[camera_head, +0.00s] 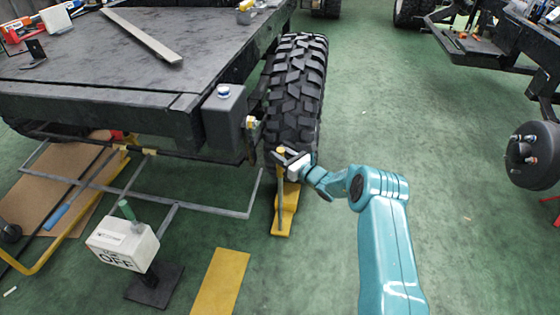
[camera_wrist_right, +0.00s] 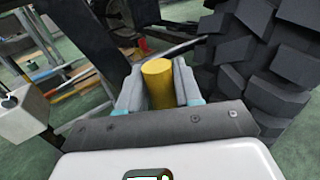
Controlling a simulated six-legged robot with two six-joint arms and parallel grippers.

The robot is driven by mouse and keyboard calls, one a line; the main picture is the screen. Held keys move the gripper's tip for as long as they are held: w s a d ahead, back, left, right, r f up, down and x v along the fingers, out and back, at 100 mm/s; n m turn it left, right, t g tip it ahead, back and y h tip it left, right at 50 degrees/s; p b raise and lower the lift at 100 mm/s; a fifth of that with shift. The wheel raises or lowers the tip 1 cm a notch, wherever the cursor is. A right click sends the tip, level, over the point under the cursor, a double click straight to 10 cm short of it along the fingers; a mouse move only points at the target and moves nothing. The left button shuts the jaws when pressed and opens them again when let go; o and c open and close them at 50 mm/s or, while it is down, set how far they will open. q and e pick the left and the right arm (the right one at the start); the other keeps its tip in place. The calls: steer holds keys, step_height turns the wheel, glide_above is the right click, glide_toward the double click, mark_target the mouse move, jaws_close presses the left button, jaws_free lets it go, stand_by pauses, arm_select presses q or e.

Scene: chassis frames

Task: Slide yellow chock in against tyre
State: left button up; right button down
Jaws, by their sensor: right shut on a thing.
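The yellow chock (camera_head: 284,212) lies on the green floor at the near side of the black knobbly tyre (camera_head: 297,95). An upright yellow post rises from it to my right gripper (camera_head: 290,156). In the right wrist view my right gripper (camera_wrist_right: 160,88) is shut on this yellow post (camera_wrist_right: 158,82), one finger on each side. The tyre (camera_wrist_right: 262,60) stands close on the right in that view. The chock's far end is hidden by my gripper and the tyre, so I cannot tell whether it touches the tyre. My left gripper is not in view.
The dark chassis deck (camera_head: 110,60) overhangs at the left, with a box-shaped bracket (camera_head: 225,115) beside the tyre. A white box marked OFF (camera_head: 122,243) stands on a black base at lower left. A yellow floor strip (camera_head: 220,283) lies nearby.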

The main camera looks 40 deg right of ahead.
steer(key=shift+w+d+f+b, duration=0.15)
steer(key=shift+w+d+b, duration=1.05)
steer(key=shift+b, duration=0.35)
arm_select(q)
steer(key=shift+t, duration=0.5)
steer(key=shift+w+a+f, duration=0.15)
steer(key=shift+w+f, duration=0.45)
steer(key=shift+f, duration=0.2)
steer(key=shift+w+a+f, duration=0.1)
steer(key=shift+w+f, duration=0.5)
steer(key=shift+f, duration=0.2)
arm_select(e)
steer(key=shift+w+d, duration=0.4)
steer(key=shift+d, duration=0.2)
steer(key=shift+w+d, duration=0.4)
steer(key=shift+d, duration=0.2)
steer(key=c, duration=0.7)
jaws_free()
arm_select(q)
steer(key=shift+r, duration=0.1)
arm_select(e)
steer(key=shift+s+r, duration=0.1)
steer(key=shift+r, duration=0.1)
